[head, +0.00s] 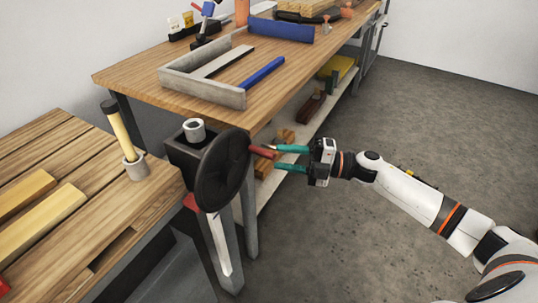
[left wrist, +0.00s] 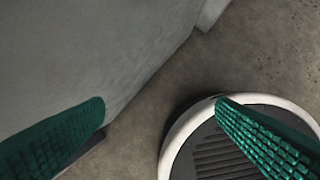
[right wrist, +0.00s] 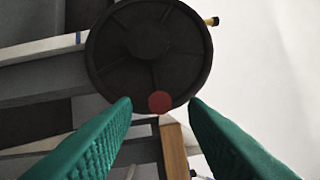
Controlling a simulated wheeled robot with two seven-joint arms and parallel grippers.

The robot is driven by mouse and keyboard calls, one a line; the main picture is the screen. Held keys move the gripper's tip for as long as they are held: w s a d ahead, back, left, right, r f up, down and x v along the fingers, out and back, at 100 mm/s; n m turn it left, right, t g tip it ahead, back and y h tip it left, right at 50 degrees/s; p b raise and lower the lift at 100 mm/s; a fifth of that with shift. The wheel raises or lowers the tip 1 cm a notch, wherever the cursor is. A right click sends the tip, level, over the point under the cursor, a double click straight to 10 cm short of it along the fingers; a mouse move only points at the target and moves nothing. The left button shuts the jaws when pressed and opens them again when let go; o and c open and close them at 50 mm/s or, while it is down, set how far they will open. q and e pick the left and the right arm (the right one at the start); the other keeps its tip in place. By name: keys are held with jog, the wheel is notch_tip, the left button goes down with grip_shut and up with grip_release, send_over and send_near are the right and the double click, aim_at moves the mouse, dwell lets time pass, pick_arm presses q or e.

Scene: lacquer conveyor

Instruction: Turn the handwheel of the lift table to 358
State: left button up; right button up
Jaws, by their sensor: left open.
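The dark round handwheel (head: 221,172) is mounted on a grey post at the front of the bench, with a red handle (head: 262,152) sticking out from its rim toward the right. My right gripper (head: 276,158) is open, its green fingers pointing at the handle's end. In the right wrist view the wheel (right wrist: 148,45) fills the upper middle, and the red handle (right wrist: 160,102) shows end-on between the spread fingertips (right wrist: 160,104). I see no finger closed on it. My left gripper (left wrist: 160,103) is open and empty, seen only in its wrist view. I cannot read any number.
A wooden bench (head: 60,150) stands left of the wheel, with a handled tool in a grey cup (head: 135,168). A longer table (head: 130,80) behind carries a grey tray (head: 205,90) and blue items. The floor (head: 440,110) to the right is clear.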

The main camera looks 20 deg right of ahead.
jog(key=v, duration=0.6)
jog(key=shift+d, duration=0.15)
